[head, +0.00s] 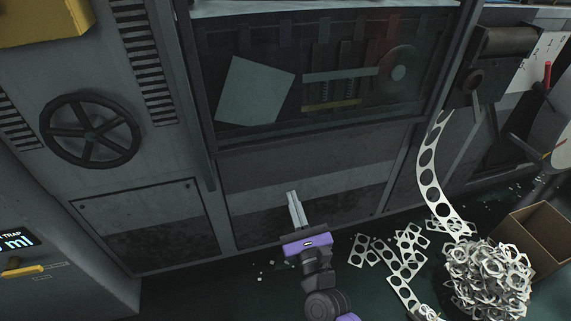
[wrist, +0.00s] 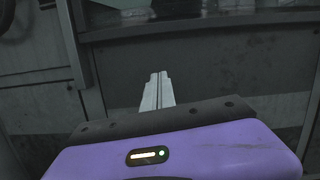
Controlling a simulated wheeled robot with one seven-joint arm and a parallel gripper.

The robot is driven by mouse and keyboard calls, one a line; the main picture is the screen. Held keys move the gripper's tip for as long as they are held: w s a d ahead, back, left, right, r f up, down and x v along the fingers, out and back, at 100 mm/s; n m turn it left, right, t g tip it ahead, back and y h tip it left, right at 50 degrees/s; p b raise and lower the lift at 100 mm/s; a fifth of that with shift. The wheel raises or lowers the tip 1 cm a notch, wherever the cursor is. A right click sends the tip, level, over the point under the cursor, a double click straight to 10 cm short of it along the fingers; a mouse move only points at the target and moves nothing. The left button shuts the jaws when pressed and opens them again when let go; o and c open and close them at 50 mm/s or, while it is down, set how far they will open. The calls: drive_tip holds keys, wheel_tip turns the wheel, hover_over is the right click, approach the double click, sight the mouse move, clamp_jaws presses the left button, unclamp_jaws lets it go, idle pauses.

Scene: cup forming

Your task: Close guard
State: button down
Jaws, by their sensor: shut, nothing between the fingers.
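The machine's dark framed front opening (head: 320,130) is at upper middle of the head view, with a pale tilted plate (head: 256,90), a bar and a round wheel (head: 398,73) inside. A pale edge (head: 300,8) runs along its top; I cannot tell whether this is the guard or whether a clear guard covers the opening. My gripper (head: 292,196) is below the opening, before the lower grey panel, with its fingers shut together and empty. In the wrist view, my gripper (wrist: 160,76) points at that panel, under a dark ledge (wrist: 200,28).
A black handwheel (head: 90,130) is on the left cabinet. A punched metal strip (head: 430,175) hangs at right, down to a scrap heap (head: 488,280) beside a cardboard box (head: 535,235). More scrap strips (head: 400,265) lie on the floor right of my arm.

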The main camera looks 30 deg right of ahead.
sight(280, 13)
drive_tip(key=shift+m, duration=0.7)
drive_tip(key=b+x, duration=0.1)
drive_tip(key=x, duration=0.8)
drive_tip(key=shift+w+d+r, duration=0.15)
drive_tip(key=shift+w, duration=0.1)
drive_tip(key=shift+w+r+p, duration=0.2)
drive_tip(key=shift+r+p, duration=1.15)
drive_tip(key=shift+r, duration=0.75)
wheel_tip(280, 13, up, 33)
drive_tip(key=p, duration=2.9)
drive_tip(key=shift+f, duration=0.1)
